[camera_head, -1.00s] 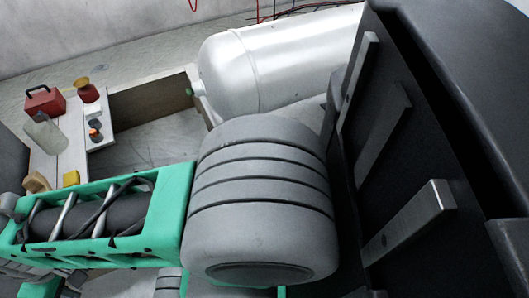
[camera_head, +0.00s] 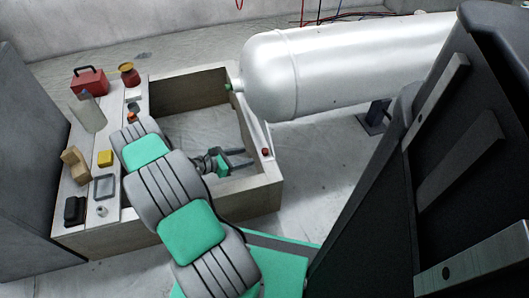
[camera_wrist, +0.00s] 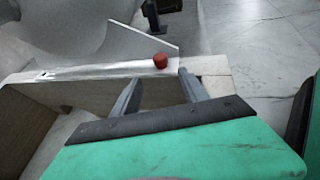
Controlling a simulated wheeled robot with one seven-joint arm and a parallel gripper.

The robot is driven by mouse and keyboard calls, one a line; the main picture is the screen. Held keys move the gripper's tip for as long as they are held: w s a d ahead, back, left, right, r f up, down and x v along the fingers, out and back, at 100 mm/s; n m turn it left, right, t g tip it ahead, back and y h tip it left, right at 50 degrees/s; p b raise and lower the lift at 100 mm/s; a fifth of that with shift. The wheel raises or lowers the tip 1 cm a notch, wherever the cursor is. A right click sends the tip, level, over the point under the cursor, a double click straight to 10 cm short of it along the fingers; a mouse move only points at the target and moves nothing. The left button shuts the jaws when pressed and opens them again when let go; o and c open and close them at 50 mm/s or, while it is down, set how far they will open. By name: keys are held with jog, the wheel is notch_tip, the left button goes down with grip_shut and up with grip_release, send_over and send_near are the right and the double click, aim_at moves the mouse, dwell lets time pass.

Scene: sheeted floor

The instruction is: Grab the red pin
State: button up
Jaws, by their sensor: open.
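The red pin (camera_head: 265,152) is a small red piece on the right rim of the wooden box frame in the head view. In the wrist view the red pin (camera_wrist: 160,60) stands on the rim, just beyond and between my fingertips, nearer the right one. My gripper (camera_head: 244,158) is open and empty, with its fingers pointing right toward the pin. In the wrist view my gripper (camera_wrist: 158,75) shows its two grey fingers apart, and the pin is not between them.
The wooden box frame (camera_head: 262,190) has an open middle. Its left ledge holds a red toolbox (camera_head: 89,82), a bottle (camera_head: 88,112), a yellow block (camera_head: 105,158) and other small items. A large silver tank (camera_head: 330,75) lies behind the right rim.

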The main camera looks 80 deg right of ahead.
aim_at(262, 152)
jog(key=b+x, duration=0.1)
jog(key=x, duration=0.1)
jog(key=b+x, duration=0.1)
jog(key=x, duration=0.2)
jog(key=b+x, duration=0.1)
jog(key=x, duration=0.2)
jog(key=shift+s+r, duration=0.2)
jog(key=shift+r, duration=0.05)
jog(key=shift+w+r, duration=0.1)
grip_shut()
